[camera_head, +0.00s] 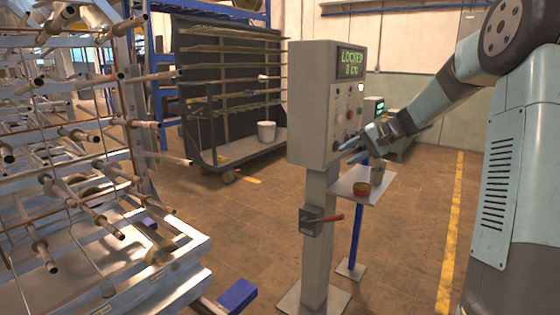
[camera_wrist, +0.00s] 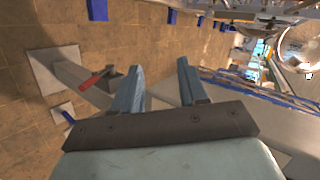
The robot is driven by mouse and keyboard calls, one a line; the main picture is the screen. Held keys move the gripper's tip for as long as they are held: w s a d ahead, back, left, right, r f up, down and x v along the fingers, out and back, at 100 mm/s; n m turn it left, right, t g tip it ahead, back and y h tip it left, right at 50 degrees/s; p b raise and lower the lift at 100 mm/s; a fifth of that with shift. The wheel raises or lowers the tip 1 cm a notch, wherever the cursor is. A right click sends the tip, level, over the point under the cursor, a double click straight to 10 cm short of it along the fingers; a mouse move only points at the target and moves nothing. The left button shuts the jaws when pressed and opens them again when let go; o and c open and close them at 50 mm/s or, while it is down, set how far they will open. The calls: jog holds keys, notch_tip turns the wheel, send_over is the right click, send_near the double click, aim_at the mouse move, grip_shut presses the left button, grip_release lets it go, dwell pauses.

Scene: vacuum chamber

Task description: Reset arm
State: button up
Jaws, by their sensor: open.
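My gripper (camera_head: 352,148) is at the end of my arm, which reaches in from the right in the head view. It is close to the right part of the grey control box (camera_head: 312,110); I cannot tell whether it touches it. In the wrist view my gripper (camera_wrist: 160,80) shows two blue fingers spread apart with nothing between them. The box's green display (camera_head: 351,63) reads "LOCKED" and a second line that looks like "0 C". Knobs and buttons sit below the display.
A red-handled lever (camera_head: 325,218) is on the box's post. A small tray (camera_head: 350,190) beside it holds a red tin (camera_head: 362,189) and a grey object. A rack with pegs (camera_head: 80,150) fills the left. A cart with a white bucket (camera_head: 266,132) stands behind. Floor at the right is clear.

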jog(key=s+a+r+n+g+h, duration=0.1)
jog(key=s+a+r+h, duration=0.15)
jog(key=s, duration=0.85)
jog(key=s+a+r+n+h, duration=0.15)
jog(key=s+h, duration=0.25)
jog(key=s, duration=0.7)
jog(key=s+d+t+h, duration=0.1)
jog(key=s+d+h, duration=0.1)
jog(key=s, duration=0.7)
jog(key=s+d+f+t+h, duration=0.1)
jog(key=s+d, duration=0.2)
jog(key=s, duration=0.6)
jog(key=shift+s+f+h, duration=0.25)
jog(key=shift+h, duration=0.1)
jog(key=shift+n, duration=0.25)
